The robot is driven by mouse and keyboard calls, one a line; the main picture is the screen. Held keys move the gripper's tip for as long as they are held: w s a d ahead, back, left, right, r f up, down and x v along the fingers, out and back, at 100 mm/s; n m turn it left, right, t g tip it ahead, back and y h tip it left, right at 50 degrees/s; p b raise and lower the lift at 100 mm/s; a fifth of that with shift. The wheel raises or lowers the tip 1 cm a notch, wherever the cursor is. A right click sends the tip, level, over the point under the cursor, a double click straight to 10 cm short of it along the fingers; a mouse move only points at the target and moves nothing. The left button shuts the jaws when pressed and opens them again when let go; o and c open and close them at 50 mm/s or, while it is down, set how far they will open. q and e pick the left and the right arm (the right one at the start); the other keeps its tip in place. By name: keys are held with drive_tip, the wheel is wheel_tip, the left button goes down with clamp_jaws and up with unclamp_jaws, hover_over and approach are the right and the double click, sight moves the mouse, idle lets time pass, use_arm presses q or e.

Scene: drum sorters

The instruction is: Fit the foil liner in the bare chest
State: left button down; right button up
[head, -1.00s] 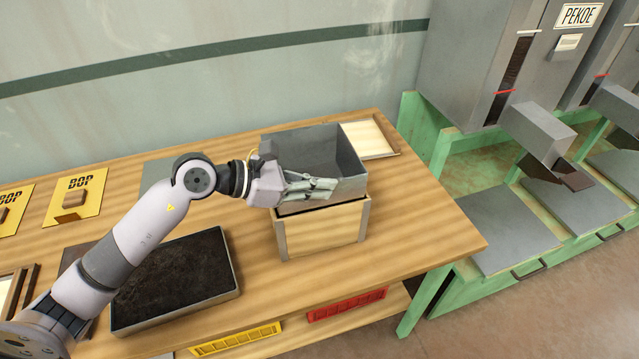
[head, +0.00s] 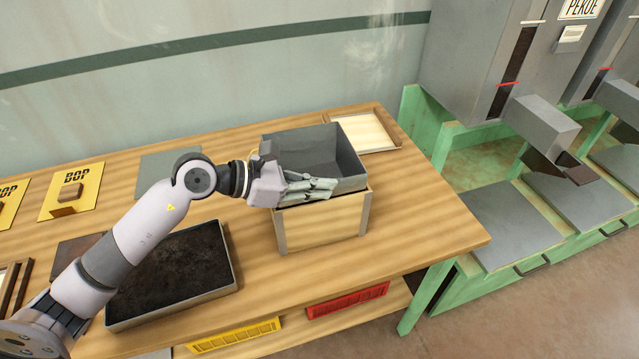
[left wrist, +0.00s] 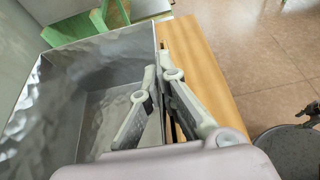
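The foil liner (head: 312,150) is a grey, open, empty metal box. It sits partly down in the mouth of the bare wooden chest (head: 325,224), with its upper walls standing above the rim. The chest is on the table near its right end. My left gripper (head: 332,188) is at the liner's near wall, and its fingers hide part of the chest rim. In the left wrist view my left gripper (left wrist: 157,62) has one finger on each side of the wall of the liner (left wrist: 92,52), pinching it. My right gripper does not show.
A dark-filled tray (head: 172,275) lies left of the chest on the wooden table (head: 420,235). A framed lid (head: 363,131) lies behind the chest. Yellow BOP plates (head: 72,192) are at the left. Green-framed sorters (head: 440,270) stand at the right.

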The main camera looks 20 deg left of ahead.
use_arm(q)
drive_tip(key=shift+f+b, duration=0.45)
drive_tip(key=shift+f, duration=0.15)
drive_tip(key=shift+r, duration=0.25)
drive_tip(key=shift+r+p, duration=0.35)
drive_tip(key=shift+p, duration=0.15)
drive_tip(key=shift+r+p, duration=2.75)
drive_tip(key=shift+r, duration=1.5)
drive_tip(key=shift+b, duration=0.6)
